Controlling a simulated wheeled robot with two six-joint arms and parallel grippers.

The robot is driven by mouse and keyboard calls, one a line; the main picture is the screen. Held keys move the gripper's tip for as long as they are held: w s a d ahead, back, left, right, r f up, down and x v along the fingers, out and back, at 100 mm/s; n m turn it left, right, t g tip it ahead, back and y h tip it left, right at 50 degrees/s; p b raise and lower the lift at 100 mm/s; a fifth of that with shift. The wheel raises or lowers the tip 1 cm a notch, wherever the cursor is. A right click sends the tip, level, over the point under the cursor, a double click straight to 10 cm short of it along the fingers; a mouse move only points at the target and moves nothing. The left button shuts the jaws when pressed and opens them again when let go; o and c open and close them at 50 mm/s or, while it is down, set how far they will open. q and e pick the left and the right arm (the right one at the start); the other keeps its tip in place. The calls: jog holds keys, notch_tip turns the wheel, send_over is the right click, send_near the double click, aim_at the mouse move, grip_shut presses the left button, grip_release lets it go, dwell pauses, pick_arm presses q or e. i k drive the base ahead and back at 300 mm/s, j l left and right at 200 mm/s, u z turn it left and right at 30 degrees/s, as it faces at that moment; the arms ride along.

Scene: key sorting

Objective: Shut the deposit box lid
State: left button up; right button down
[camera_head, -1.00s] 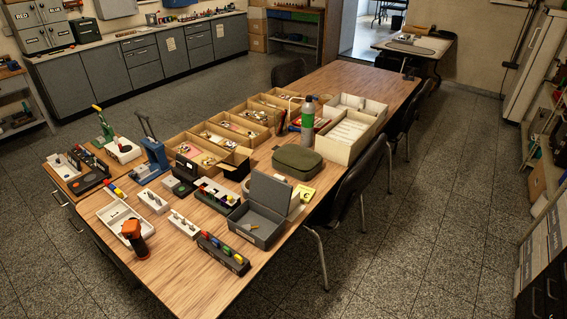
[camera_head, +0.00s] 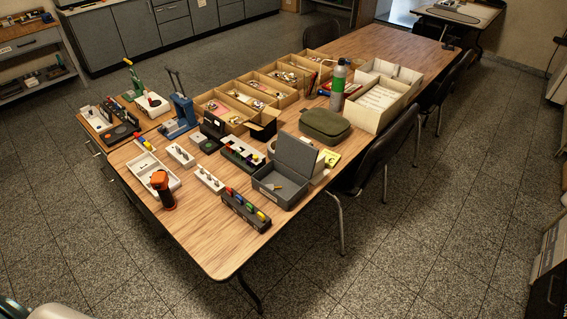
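The deposit box (camera_head: 266,190) is a grey box near the front right edge of the wooden table. Its lid (camera_head: 295,153) stands open, raised at the far side of the box. A small brass-coloured item (camera_head: 277,187), likely a key, lies inside. Neither of my grippers shows in the view. A pale rounded shape at the bottom left corner may be part of my own body.
The table (camera_head: 215,258) is bare at its front corner. A coloured-button block (camera_head: 245,211) stands just left of the box. A black chair (camera_head: 375,160) is at the right edge.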

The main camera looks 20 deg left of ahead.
aim_at(299, 155)
jog(key=i+l+u, duration=0.1)
jog(key=u, duration=0.35)
jog(key=l+u, duration=0.1)
jog(key=u, duration=0.35)
jog(key=i+l+u, duration=0.1)
jog(key=u, duration=0.35)
jog(key=l+u, duration=0.2)
jog(key=u, duration=0.25)
jog(key=l+u, duration=0.2)
jog(key=l, duration=0.2)
jog(key=l+u, duration=0.15)
jog(key=l, duration=0.25)
jog(key=k+l+u, duration=0.2)
jog(key=l, duration=0.2)
jog(key=l+u, duration=0.2)
jog(key=l, duration=0.2)
jog(key=k+l+u, duration=0.15)
jog(key=l, duration=0.2)
jog(key=k+l+u, duration=0.2)
jog(key=l, duration=0.15)
jog(key=k+l+u, duration=0.2)
jog(key=l, duration=0.15)
jog(key=k+l, duration=0.2)
jog(key=l, duration=0.2)
jog(key=k+l, duration=0.15)
jog(key=l, duration=0.2)
jog(key=k+l, duration=0.2)
jog(key=l, duration=0.2)
jog(key=k+l, duration=0.2)
jog(key=l, duration=0.2)
